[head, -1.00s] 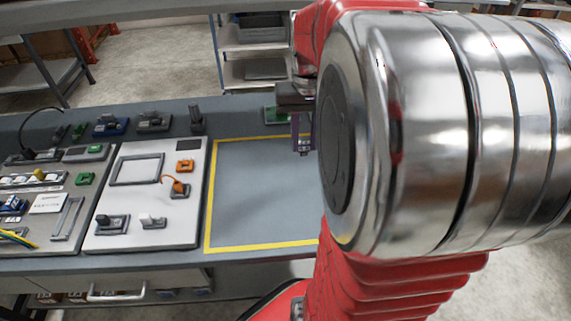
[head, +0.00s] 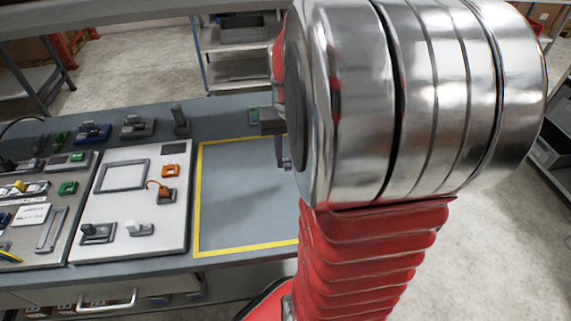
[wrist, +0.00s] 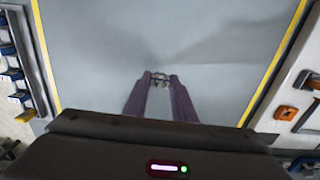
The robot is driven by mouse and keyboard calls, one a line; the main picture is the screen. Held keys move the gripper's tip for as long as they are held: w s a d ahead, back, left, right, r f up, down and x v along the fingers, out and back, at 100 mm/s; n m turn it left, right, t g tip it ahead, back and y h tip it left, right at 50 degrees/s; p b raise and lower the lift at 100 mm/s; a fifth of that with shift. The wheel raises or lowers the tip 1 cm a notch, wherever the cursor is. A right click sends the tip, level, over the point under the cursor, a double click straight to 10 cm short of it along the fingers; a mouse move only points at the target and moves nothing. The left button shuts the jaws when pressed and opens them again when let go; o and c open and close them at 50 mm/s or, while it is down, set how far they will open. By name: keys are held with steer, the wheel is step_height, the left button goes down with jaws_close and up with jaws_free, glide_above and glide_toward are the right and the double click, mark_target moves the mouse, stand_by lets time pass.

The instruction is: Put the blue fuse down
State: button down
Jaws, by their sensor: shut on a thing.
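My gripper (wrist: 160,78) points down over the grey area framed by a yellow line (wrist: 257,100). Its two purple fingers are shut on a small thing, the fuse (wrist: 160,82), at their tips. The fuse is too small and dark to make out its colour. In the head view my gripper (head: 284,165) shows just left of my large silver arm joint, over the right part of the yellow-framed area (head: 197,200). The fuse cannot be made out there. Whether it touches the surface cannot be told.
The yellow-framed area looks bare where visible. A white panel (head: 113,215) with an orange part (head: 171,171) stands left of it. A dark upright thing (head: 180,120) and a blue device (head: 93,132) stand along the back. In the wrist view, blue parts (wrist: 14,75) line the left edge.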

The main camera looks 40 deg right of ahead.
mark_target(288, 160)
steer(key=shift+f, duration=1.85)
steer(key=c, duration=1.5)
jaws_free()
steer(key=shift+f, duration=0.1)
step_height(288, 160, up, 12)
steer(key=shift+r, duration=0.15)
